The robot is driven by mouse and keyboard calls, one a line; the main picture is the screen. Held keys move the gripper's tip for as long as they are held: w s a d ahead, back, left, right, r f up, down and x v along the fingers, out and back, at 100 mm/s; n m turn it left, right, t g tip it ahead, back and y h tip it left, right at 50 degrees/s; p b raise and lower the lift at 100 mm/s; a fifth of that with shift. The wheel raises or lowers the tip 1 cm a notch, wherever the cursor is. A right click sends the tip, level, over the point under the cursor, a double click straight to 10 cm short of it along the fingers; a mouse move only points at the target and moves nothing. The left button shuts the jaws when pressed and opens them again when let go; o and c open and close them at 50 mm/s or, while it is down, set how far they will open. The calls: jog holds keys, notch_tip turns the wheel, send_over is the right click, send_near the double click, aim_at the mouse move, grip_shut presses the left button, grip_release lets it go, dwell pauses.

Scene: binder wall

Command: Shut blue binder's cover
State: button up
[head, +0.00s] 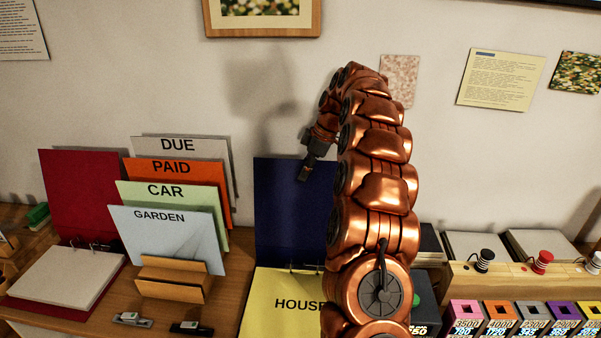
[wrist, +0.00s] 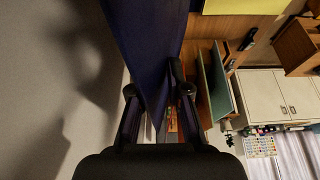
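The blue binder's cover (head: 280,205) stands upright near the wall, behind a yellow sheet marked "HOUSE" (head: 285,303) that lies flat; my arm hides the right part of both. My gripper (head: 305,170) is at the upper part of the cover. In the wrist view the cover (wrist: 150,45) runs down between the two spread fingers of my gripper (wrist: 158,91), one on each side. The fingers are apart, with room visible between them; whether either touches the cover I cannot tell.
A red binder (head: 80,190) stands open at the left. A wooden holder (head: 172,278) with several labelled folders is between the binders. Staplers (head: 132,319) lie in front. A wooden rail with knobs (head: 520,268) is at the right. A framed picture (head: 262,36) hangs above.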

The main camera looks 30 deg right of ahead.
grip_shut()
